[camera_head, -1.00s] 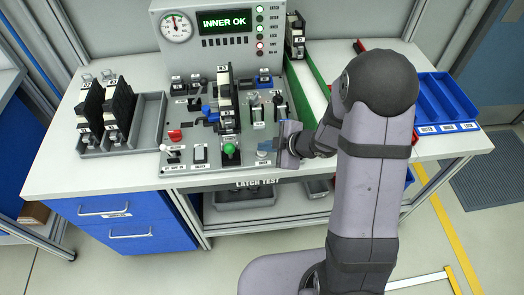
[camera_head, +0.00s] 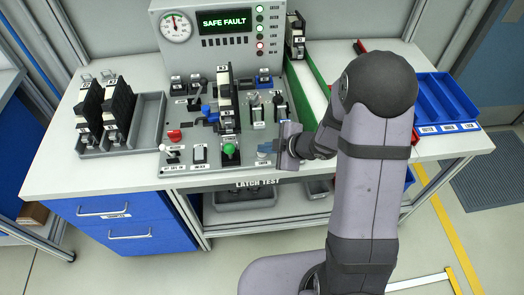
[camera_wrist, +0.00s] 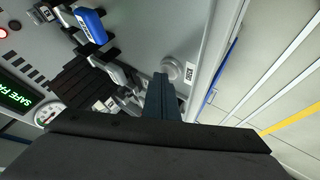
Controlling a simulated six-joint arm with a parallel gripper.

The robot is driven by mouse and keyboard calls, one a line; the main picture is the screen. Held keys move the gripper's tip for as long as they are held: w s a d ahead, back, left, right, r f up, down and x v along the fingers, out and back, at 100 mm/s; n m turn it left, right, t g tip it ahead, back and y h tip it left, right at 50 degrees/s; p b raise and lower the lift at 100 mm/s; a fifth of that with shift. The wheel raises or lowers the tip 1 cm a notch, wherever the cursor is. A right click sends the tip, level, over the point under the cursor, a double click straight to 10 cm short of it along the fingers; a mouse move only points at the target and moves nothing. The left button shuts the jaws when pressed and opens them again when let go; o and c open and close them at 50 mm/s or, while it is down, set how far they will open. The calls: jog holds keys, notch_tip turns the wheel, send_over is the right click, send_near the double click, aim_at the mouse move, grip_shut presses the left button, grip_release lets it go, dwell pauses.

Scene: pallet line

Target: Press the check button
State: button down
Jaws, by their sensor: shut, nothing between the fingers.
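A round pale grey button (camera_wrist: 172,70) with a small label beside it shows in the wrist view, at the edge of the grey test panel. My gripper (camera_wrist: 160,76) is shut and empty, its blue-grey fingertips right at the button's edge in that view. I cannot tell whether they touch it. In the head view my gripper (camera_head: 264,148) is over the panel's front right corner, and its fingers hide most of the button there. The display (camera_head: 225,23) reads "SAFE FAULT".
On the test panel (camera_head: 190,130), a green-topped knob (camera_head: 229,148) and a red switch (camera_head: 174,135) stand left of my gripper, with a tall black-and-white module (camera_head: 225,95) behind. A grey tray (camera_head: 152,120) with modules is left; a blue bin (camera_head: 445,98) is right.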

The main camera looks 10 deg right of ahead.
aim_at(265, 155)
jog(key=shift+r, duration=0.1)
jog(key=shift+r+p, duration=0.8)
jog(key=shift+p, duration=0.15)
jog(key=shift+r, duration=0.1)
notch_tip(265, 155, up, 5)
jog(key=p, duration=0.5)
dwell(0.6)
